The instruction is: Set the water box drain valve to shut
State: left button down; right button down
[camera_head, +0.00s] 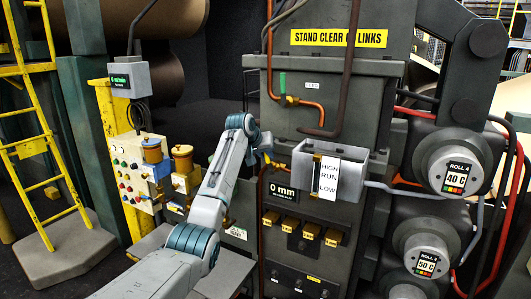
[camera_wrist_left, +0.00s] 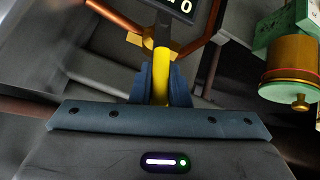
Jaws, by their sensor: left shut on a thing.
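The water box (camera_head: 368,180) is a grey box on the front of the machine, with a sight gauge (camera_head: 328,178) marked HIGH, RUN and LOW. My left gripper (camera_wrist_left: 162,82) is shut on a yellow valve handle (camera_wrist_left: 161,60) in the left wrist view. A brass valve body (camera_wrist_left: 150,42) and copper pipes show beyond the handle. In the head view my left arm reaches up to the left side of the water box, and its wrist and gripper (camera_head: 264,146) largely hide the valve there. The handle's exact setting is hard to tell. My right gripper is not in view.
A green-handled valve (camera_head: 283,84) sits on a copper pipe above. A control panel (camera_head: 132,175) and brass-coloured pots (camera_head: 182,158) stand left of my arm. A dark display (camera_head: 283,191) reads 0 mm below the box. Rolls and hoses fill the right side.

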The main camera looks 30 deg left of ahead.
pick_arm(q)
jog(key=shift+d+m+y+p, duration=0.35)
jog(key=shift+d+m+y, duration=0.05)
jog(key=shift+d+y, duration=0.55)
jog(key=shift+y, duration=0.15)
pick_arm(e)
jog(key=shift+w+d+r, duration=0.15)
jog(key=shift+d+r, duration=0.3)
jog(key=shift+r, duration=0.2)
pick_arm(q)
jog(key=shift+m, duration=0.3)
jog(key=c, duration=1.4)
grip_release()
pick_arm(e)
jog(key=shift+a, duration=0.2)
